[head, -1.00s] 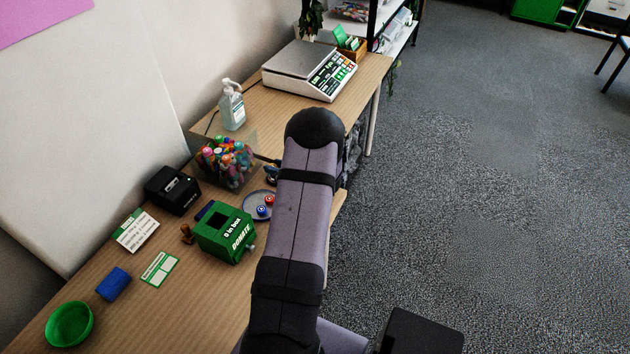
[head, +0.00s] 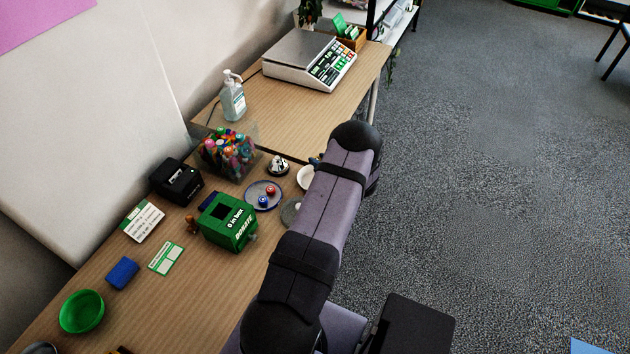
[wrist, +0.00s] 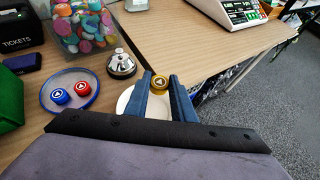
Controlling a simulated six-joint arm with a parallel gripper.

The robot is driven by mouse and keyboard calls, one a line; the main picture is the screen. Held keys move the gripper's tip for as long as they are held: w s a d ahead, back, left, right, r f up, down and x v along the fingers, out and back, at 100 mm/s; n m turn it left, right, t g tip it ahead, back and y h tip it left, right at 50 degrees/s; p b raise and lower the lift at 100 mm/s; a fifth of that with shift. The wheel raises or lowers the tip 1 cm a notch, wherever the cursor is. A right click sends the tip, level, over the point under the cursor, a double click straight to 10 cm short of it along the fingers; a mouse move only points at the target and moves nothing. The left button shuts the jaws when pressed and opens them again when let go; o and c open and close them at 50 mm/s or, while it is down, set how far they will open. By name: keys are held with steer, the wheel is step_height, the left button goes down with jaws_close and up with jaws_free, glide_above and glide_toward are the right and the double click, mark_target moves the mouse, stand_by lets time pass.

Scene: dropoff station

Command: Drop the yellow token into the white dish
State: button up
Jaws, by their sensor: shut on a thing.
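The yellow token (wrist: 160,82) is a small gold disc with a pale triangle mark, held between the tips of my gripper's two blue fingers (wrist: 160,76) in the wrist view. The white dish (wrist: 125,100) shows just left of and behind the left finger, partly covered by my gripper. From this view I cannot tell how high the token is, or whether it is fully over the dish. In the head view the white dish (head: 305,177) is partly hidden by my arm, and the token is hidden.
A blue-rimmed dish (head: 252,203) holds a red and a blue token. A call bell (head: 278,166), a clear bin of colourful items (head: 229,158) and a green donation box (head: 228,225) stand close by. A scale (head: 310,62) is at the back. The table's right edge is near.

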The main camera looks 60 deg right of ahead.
steer(key=shift+f+b, duration=1.25)
steer(key=shift+f, duration=1.3)
steer(key=o, duration=1.1)
steer(key=shift+c, duration=0.2)
steer(key=shift+b+v, duration=0.95)
steer(key=shift+v, duration=2.75)
